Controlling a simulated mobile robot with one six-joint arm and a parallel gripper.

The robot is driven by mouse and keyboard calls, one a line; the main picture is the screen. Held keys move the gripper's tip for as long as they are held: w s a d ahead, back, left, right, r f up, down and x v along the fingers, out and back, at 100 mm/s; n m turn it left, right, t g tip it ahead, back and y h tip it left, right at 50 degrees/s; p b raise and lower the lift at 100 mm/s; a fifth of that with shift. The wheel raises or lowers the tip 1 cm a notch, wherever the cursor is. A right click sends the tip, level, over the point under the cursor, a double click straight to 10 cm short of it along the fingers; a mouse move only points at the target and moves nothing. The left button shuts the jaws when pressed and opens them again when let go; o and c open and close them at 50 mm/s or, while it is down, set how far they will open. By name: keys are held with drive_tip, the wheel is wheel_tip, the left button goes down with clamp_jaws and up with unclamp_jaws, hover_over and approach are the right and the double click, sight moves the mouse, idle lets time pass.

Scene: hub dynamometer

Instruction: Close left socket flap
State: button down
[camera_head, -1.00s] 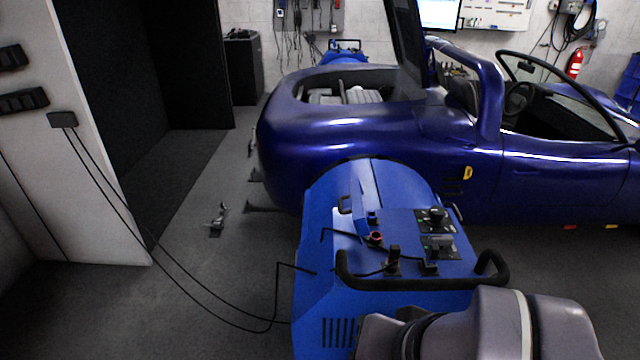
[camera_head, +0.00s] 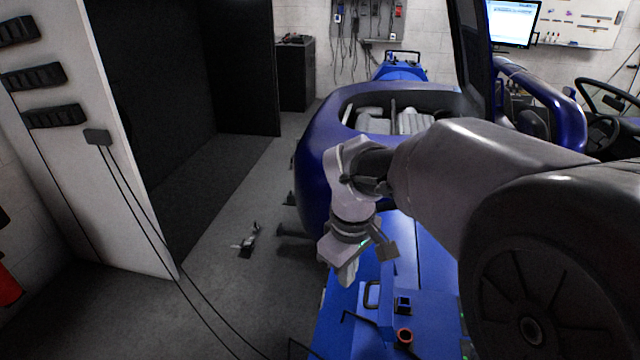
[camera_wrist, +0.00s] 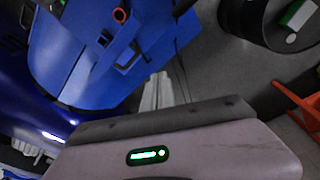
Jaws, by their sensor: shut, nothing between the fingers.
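The blue dynamometer unit (camera_head: 345,338) stands beside the car's rear. On its top is a raised, framed flap (camera_head: 372,294), at the left of a small dark socket (camera_head: 403,304). A red-ringed socket (camera_head: 404,338) is nearer. The flap seems to stand open. In the wrist view, the flap (camera_wrist: 125,57), dark socket (camera_wrist: 103,40) and red ring (camera_wrist: 120,15) show at the upper left. My gripper (camera_head: 346,274) is shut and empty, above and slightly left of the flap in the head view. Its fingers (camera_wrist: 157,92) point past the unit's edge in the wrist view, apart from the flap.
The blue car (camera_head: 318,165) stands just behind the unit. A black cable (camera_head: 205,310) hangs from the white wall panel (camera_head: 125,180) and runs along the floor. A small metal stand (camera_head: 246,242) is on the open floor at left. An orange object (camera_wrist: 300,108) shows at right.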

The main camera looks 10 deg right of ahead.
drive_tip(key=w+a+f+n+g+h+p, duration=0.1)
drive_tip(key=w+f+n+g+h+p, duration=0.15)
drive_tip(key=w+f+n, duration=0.4)
drive_tip(key=d+f+b, duration=0.5)
drive_tip(key=f, duration=0.3)
drive_tip(key=shift+s+y+b, duration=0.35)
drive_tip(key=shift+s, duration=0.1)
drive_tip(key=shift+f+t, duration=0.1)
drive_tip(key=shift+t, duration=0.15)
